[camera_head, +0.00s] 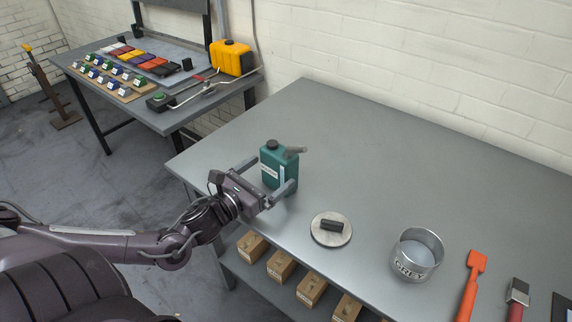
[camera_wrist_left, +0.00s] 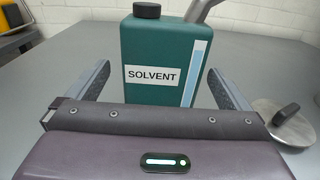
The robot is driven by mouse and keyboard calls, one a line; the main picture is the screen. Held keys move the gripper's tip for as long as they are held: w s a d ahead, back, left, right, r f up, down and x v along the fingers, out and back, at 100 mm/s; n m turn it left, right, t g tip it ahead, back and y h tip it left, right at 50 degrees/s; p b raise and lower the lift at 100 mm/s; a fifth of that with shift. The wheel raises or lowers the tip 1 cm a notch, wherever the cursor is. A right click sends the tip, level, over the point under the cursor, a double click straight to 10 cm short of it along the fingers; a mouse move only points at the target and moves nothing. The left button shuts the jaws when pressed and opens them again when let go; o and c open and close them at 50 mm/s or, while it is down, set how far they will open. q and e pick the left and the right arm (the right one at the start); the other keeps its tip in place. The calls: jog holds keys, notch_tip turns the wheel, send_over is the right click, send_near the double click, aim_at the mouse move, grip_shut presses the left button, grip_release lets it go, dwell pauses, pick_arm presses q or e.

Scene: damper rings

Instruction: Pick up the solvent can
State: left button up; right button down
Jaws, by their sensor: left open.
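The solvent can (camera_head: 271,170) is a dark green can with a black cap and a grey spout, upright near the left front corner of the grey table. In the left wrist view the can (camera_wrist_left: 160,48) shows a white SOLVENT label and a pale level strip. My left gripper (camera_head: 268,178) is open, with one finger to each side of the can. In the left wrist view gaps show between the fingers and the can's sides. The can's lower front is partly hidden by the gripper in the head view. My right gripper is not in view.
Right of the can lie a round metal lid (camera_head: 331,239) with a black handle, a GREY-labelled metal tin (camera_head: 416,254) and an orange scraper (camera_head: 470,286). Wooden boxes (camera_head: 281,266) sit on the shelf below. The table behind the can is clear.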

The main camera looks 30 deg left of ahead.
aim_at(284, 158)
pick_arm(q)
jog(key=shift+w+r, duration=0.15)
jog(key=shift+w, duration=0.2)
jog(key=shift+w+d, duration=0.1)
jog(key=shift+w, duration=0.1)
jog(key=w, duration=0.3)
jog(key=shift+w+d+r, duration=0.4)
jog(key=shift+w+d, duration=0.1)
jog(key=shift+w, duration=0.5)
jog(key=shift+f, duration=0.1)
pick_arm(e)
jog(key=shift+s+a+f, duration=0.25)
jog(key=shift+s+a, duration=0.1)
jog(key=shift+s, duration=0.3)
pick_arm(q)
jog(key=c, duration=1.2)
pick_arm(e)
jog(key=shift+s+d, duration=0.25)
pick_arm(q)
jog(key=shift+r, duration=0.25)
jog(key=shift+c, duration=0.2)
